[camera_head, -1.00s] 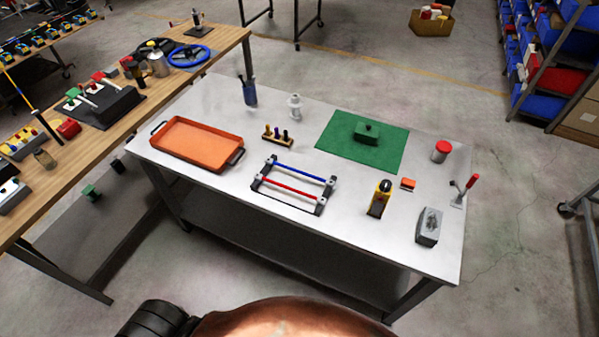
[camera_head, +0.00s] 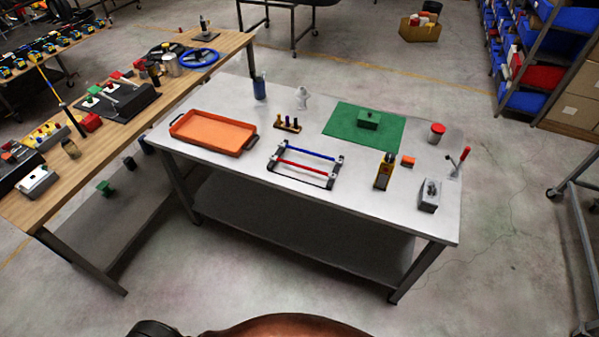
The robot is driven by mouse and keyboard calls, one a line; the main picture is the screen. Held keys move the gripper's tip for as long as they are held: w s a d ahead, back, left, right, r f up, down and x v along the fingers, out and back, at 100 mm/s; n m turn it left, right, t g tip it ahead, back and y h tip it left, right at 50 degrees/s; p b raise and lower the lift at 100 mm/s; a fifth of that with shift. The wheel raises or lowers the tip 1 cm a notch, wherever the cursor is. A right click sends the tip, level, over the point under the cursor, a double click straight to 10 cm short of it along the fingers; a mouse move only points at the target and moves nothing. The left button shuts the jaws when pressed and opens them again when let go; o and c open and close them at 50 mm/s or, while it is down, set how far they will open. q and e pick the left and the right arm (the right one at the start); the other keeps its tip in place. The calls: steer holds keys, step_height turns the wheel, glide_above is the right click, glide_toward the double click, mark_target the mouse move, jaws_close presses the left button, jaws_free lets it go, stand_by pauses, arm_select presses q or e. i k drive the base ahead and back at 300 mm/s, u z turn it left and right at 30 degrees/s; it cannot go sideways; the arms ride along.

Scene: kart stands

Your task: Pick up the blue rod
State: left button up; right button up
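The blue rod (camera_head: 311,155) lies across the back of a small dark frame stand (camera_head: 270,167) on the metal table (camera_head: 225,176). A red rod (camera_head: 301,168) lies parallel to it on the nearer side of the same stand. Both rods' ends sit in grey holders at the stand's sides. Neither of my grippers shows in the head view. Only a part of my own body shows at the bottom edge, well short of the table.
An orange tray (camera_head: 214,131) stands left of the rod stand. A yellow-black tool (camera_head: 384,171) stands right. A wooden bench (camera_head: 105,127) adjoins the table's left. Floor in front is clear.

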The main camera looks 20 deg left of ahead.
mark_target(282, 144)
steer(key=z, duration=0.05)
steer(key=k, duration=0.5)
steer(key=u, duration=1.1)
steer(key=i, duration=0.6)
steer(key=u, duration=0.6)
steer(key=i, duration=0.85)
steer(key=z, duration=0.65)
steer(key=i, duration=0.6)
steer(key=z, duration=0.5)
